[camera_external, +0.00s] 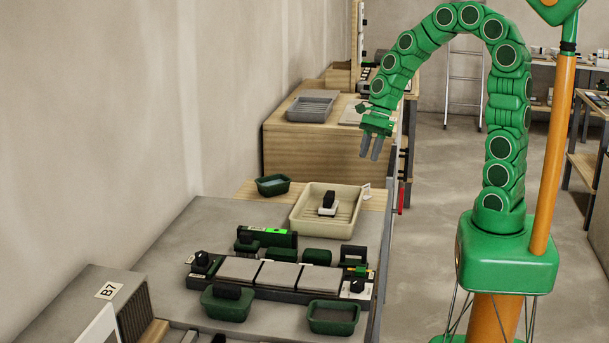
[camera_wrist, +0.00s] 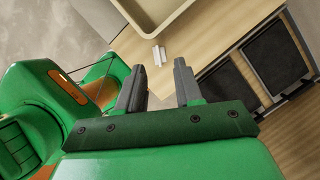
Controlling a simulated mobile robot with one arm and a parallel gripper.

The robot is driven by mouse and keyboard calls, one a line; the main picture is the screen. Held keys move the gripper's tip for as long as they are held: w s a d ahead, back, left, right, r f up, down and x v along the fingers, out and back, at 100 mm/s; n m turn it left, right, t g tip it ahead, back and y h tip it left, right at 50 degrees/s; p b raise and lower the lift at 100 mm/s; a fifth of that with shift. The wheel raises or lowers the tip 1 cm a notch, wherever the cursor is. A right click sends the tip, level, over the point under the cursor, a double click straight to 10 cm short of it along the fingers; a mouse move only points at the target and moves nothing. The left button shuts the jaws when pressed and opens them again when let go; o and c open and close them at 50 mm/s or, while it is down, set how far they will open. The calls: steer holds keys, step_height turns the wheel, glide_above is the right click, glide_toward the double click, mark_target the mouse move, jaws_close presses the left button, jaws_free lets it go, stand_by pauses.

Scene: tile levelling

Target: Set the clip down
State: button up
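My gripper (camera_external: 371,147) is raised at the end of the green arm, above and to the right of the cream tray. In the wrist view its two grey fingers (camera_wrist: 159,82) stand apart with nothing between them. A small black-and-white piece (camera_external: 327,204), possibly the clip, sits in the cream tray (camera_external: 298,219). Part of that tray also shows at the top of the wrist view (camera_wrist: 118,14), with no piece visible in the part seen. Three grey tiles (camera_external: 279,276) lie in a row on a dark base.
Green bins (camera_external: 333,317) and dark green blocks (camera_external: 316,257) stand around the tiles on the grey bench (camera_external: 205,223). A wooden cabinet (camera_external: 320,150) with a grey tray (camera_external: 305,108) is behind.

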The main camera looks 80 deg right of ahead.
mark_target(366, 186)
steer(key=shift+s+d+f+x, duration=0.15)
steer(key=shift+s+d+x, duration=0.15)
steer(key=shift+x, duration=1.55)
steer(key=shift+s+d+f+x, duration=0.15)
steer(key=shift+s+d+x, duration=0.1)
steer(key=shift+x, duration=1.6)
steer(key=shift+s+d+f+x, duration=0.2)
steer(key=shift+s+d+x, duration=0.1)
steer(key=shift+x, duration=1.6)
jaws_close()
